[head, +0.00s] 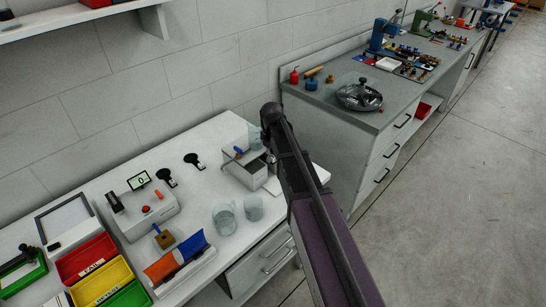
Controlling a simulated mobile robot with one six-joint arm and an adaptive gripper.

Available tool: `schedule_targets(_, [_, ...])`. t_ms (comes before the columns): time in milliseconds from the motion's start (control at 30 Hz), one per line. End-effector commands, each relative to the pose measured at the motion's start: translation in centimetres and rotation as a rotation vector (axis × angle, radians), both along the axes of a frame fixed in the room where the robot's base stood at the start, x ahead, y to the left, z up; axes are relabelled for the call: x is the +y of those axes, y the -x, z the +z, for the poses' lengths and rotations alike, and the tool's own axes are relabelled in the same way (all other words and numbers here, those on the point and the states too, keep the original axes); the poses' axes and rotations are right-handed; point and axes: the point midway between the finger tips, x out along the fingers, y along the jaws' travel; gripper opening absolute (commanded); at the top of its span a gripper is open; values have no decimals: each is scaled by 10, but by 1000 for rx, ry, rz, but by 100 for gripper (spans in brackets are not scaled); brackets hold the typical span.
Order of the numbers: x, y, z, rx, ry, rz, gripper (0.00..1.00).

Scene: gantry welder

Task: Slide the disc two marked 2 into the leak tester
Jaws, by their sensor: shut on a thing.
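My arm rises from the bottom right across the front of the white bench, and its dark far end is beside the grey-white open-topped box. My gripper's fingers and anything in them are hidden behind the arm. Two black discs on small stands, one (166,177) to the left and one (194,160) to the right, stand at the back of the bench. I cannot read a 2 on either. A pale device (151,217) with a small display reading 0, a red button and an orange part stands on the left; I cannot tell whether it is the leak tester.
The box (244,175) has a blue-handled item at its top. Two clear beakers (225,218) (253,208) stand in front. Red (86,258), yellow (101,281) and green bins fill the front left. A grey bench (335,105) stands beyond; open floor is right.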

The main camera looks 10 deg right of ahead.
Motion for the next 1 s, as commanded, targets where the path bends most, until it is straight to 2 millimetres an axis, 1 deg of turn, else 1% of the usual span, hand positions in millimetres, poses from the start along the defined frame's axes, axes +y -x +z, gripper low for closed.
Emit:
schedule_targets(400, [4,-6,0,0,0,0,0])
schedule_targets(967, [5,-6,0,0,0,0,0])
schedule_targets(1000, [5,-6,0,0,0,0,36])
